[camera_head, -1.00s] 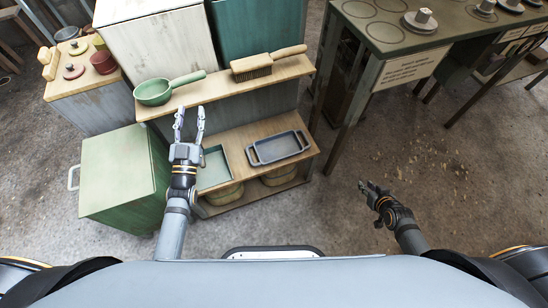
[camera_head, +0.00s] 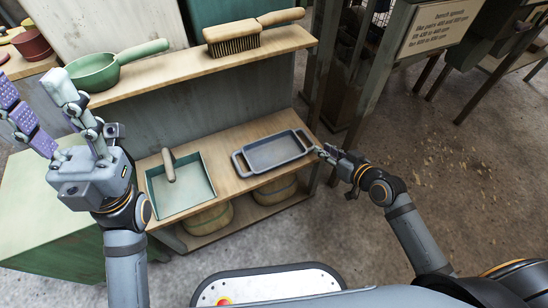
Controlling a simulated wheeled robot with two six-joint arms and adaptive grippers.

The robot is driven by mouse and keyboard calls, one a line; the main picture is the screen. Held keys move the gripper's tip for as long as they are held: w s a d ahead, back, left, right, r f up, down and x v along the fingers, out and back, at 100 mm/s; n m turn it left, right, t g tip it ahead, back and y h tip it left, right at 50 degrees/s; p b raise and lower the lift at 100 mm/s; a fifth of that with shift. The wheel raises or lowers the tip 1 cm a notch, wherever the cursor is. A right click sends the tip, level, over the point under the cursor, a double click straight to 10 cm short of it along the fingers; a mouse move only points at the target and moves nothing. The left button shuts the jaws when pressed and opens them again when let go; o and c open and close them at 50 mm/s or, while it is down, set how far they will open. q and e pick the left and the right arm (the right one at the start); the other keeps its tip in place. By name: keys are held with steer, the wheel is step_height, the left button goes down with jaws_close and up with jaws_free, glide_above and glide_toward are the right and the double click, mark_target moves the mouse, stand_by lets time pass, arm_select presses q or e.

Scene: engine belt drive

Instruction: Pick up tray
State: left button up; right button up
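The tray (camera_head: 274,152) is blue-grey and shallow, with a loop handle at each end. It lies on the lower wooden shelf, near the shelf's right end. My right gripper (camera_head: 321,151) is at the tray's right handle, seen nearly edge-on; I cannot tell whether it touches the handle or how far its fingers are apart. My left gripper (camera_head: 42,112) is raised at the far left, away from the tray, with its fingers spread and nothing between them.
The upper shelf (camera_head: 188,63) overhangs behind, holding a green pan (camera_head: 95,70) and a brush (camera_head: 234,37). Round baskets (camera_head: 208,219) sit below.

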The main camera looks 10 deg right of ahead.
steer(key=b+x, duration=0.4)
steer(key=x, duration=0.1)
steer(key=shift+w+f, duration=0.15)
steer(key=shift+f, duration=0.2)
steer(key=shift+w+a, duration=0.1)
steer(key=shift+r, duration=0.15)
jaws_close()
